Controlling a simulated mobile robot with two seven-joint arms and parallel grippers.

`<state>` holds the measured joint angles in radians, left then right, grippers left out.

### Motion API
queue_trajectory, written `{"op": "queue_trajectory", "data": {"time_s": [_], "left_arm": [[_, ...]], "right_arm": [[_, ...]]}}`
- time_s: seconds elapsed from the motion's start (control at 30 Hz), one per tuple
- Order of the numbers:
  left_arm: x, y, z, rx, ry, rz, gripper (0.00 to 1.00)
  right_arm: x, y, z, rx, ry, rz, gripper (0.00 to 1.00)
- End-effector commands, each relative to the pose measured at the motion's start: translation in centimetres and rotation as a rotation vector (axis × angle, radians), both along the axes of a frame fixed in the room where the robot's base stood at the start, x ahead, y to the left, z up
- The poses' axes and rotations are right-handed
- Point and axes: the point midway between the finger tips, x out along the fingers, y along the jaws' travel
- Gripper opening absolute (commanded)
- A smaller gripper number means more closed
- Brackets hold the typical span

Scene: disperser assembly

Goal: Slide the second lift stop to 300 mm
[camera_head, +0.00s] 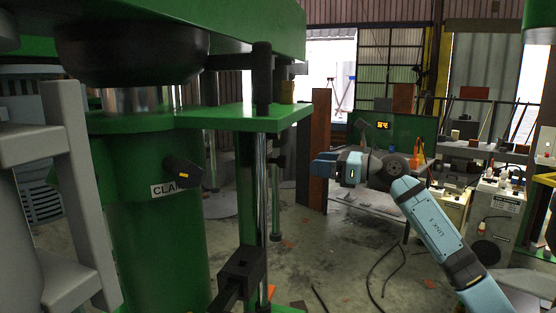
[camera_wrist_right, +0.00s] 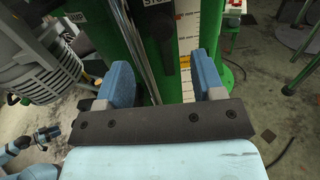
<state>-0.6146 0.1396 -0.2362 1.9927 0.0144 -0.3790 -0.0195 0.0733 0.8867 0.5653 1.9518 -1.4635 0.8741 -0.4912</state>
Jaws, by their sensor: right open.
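A black block (camera_head: 240,265) with a stubby arm sits low on a chrome rod (camera_head: 261,180) beside the green column. A smaller black block (camera_head: 278,162) sits on a thinner rod behind it. I cannot tell which part is the second lift stop, and the scale's numbers are unreadable. My right gripper (camera_head: 323,165) is open and empty, right of the rods; its blue fingers (camera_wrist_right: 163,72) point toward the scale without visible contact.
The green disperser column (camera_head: 150,240) and its arm (camera_head: 225,118) fill the left. A grey frame (camera_head: 75,190) stands at the near left. A bench with equipment (camera_head: 478,150) is at the right. A dark cable (camera_head: 385,265) lies on the open floor.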

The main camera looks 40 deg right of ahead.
Motion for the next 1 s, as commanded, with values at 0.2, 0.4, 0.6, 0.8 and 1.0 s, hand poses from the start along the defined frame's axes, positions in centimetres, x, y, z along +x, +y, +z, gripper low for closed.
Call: {"op": "queue_trajectory", "data": {"time_s": [0.2,0.4,0.6,0.8,1.0], "left_arm": [[0.0,0.0,2.2,0.001,-0.002,0.000,0.43],[0.0,0.0,3.4,0.002,-0.003,0.000,0.43],[0.1,0.1,4.1,0.002,-0.004,0.001,0.43],[0.1,0.2,4.1,0.004,-0.004,0.003,0.43],[0.1,0.3,4.0,0.006,-0.004,0.004,0.43]], "right_arm": [[4.3,2.2,0.6,0.002,-0.002,0.002,0.62],[7.7,4.0,0.5,0.003,-0.002,0.001,0.62],[9.7,5.0,0.2,0.002,-0.001,0.000,0.62],[10.2,5.3,0.1,0.000,-0.001,0.000,0.62],[10.2,5.3,0.0,0.000,0.000,0.000,0.57]]}}
